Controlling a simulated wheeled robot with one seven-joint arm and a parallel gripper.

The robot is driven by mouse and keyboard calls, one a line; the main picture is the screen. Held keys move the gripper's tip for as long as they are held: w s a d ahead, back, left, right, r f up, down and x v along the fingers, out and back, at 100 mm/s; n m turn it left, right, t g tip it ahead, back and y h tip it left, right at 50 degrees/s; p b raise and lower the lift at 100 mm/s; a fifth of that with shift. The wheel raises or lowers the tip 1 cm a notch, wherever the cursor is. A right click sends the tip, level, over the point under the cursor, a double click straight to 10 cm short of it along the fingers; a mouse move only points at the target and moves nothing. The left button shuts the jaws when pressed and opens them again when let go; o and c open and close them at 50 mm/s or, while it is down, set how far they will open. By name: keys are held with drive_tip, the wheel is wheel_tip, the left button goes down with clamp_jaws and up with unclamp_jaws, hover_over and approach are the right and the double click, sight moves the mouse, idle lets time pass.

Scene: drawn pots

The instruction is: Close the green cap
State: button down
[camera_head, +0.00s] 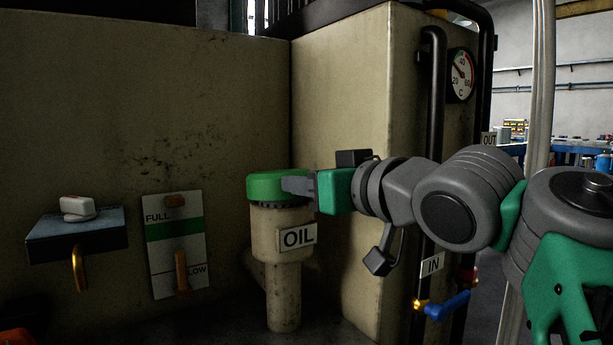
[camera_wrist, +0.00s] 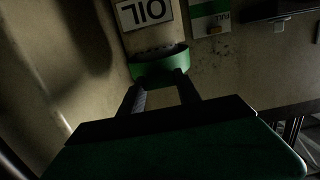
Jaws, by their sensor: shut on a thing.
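The green cap (camera_head: 275,186) sits on top of the beige oil filler neck (camera_head: 280,236), which carries an OIL label (camera_head: 297,236). My gripper (camera_head: 292,186) reaches in from the right and its fingers are shut on the cap's near side. In the wrist view the green cap (camera_wrist: 160,64) shows at the tips of my gripper (camera_wrist: 160,78), with the OIL label (camera_wrist: 145,12) upside down beyond it. The fingers hide part of the cap's right side in the head view. Whether the cap is fully seated on the neck I cannot tell.
A FULL/LOW gauge plate (camera_head: 176,244) and a dark shelf box (camera_head: 78,236) with a white object (camera_head: 77,208) are on the left wall. Black pipes (camera_head: 433,130), a dial gauge (camera_head: 461,75) and a blue valve handle (camera_head: 447,305) stand at the right, near my arm.

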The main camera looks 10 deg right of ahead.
drive_tip(key=shift+s+d+f+b, duration=0.1)
drive_tip(key=shift+f+b, duration=0.4)
drive_tip(key=shift+f, duration=1.05)
drive_tip(key=c, duration=1.2)
unclamp_jaws()
drive_tip(key=o, duration=0.3)
drive_tip(key=shift+o, duration=0.3)
drive_tip(key=shift+r, duration=0.25)
